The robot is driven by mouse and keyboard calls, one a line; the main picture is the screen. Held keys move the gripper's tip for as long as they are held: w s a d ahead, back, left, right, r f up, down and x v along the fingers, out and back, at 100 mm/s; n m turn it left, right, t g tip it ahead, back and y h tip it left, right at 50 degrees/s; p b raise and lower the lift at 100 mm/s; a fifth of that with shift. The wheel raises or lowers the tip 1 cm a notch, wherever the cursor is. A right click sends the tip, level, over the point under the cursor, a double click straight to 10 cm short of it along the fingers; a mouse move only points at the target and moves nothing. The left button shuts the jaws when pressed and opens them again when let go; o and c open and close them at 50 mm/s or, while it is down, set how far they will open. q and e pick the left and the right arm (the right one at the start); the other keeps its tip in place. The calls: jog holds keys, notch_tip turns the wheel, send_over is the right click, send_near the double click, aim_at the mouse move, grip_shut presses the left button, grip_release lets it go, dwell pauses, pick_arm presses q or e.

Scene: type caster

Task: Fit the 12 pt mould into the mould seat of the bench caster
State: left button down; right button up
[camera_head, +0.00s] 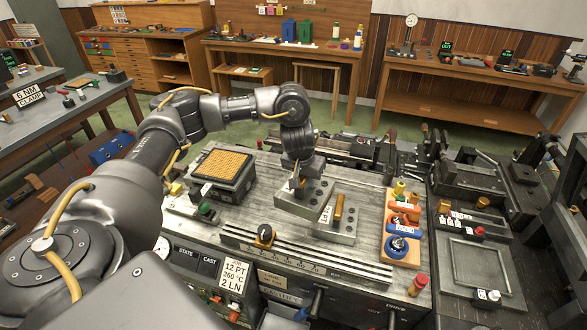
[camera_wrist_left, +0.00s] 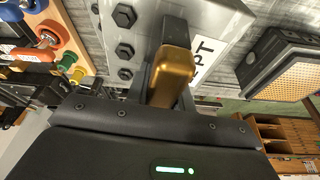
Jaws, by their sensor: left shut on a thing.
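My left gripper (camera_head: 297,184) points down over the bench caster (camera_head: 225,222) and is shut on the brass handle (camera_wrist_left: 172,72) of a grey steel mould. This mould (camera_head: 293,205) has several dark bolts and sits low over the caster's top; whether it touches is unclear. In the left wrist view its label shows only "PT", the number hidden by the handle. Just right of it in the head view is another grey block (camera_head: 345,238) with a brass bar (camera_head: 339,207) and a tilted white label. The mould seat cannot be made out. My right gripper is not in view.
A black box with an orange grid top (camera_head: 222,165) stands left of the mould. An orange tray (camera_head: 402,230) with coloured knobs stands to the right. Dark machinery (camera_head: 470,180) fills the right side.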

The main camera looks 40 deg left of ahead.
aim_at(320, 211)
pick_arm(q)
jog(key=s+d+f+m+b, duration=0.1)
jog(key=d, duration=0.1)
jog(key=s+d+f+m+b, duration=0.1)
jog(key=s+d+b, duration=0.1)
jog(key=d, duration=0.1)
jog(key=s+d+f+m+h+b, duration=0.1)
jog(key=s+d, duration=0.1)
jog(key=d, duration=0.1)
jog(key=shift+s+d+f, duration=0.1)
jog(key=shift+s+d, duration=0.15)
jog(key=s+d+f+m+h+b, duration=0.1)
jog(key=s+d+f+m+b, duration=0.2)
jog(key=s+b, duration=0.4)
jog(key=shift+d+f+m+g+b, duration=0.3)
jog(key=shift+d+f+m, duration=0.1)
jog(key=shift+d+m, duration=0.55)
jog(key=shift+d, duration=0.1)
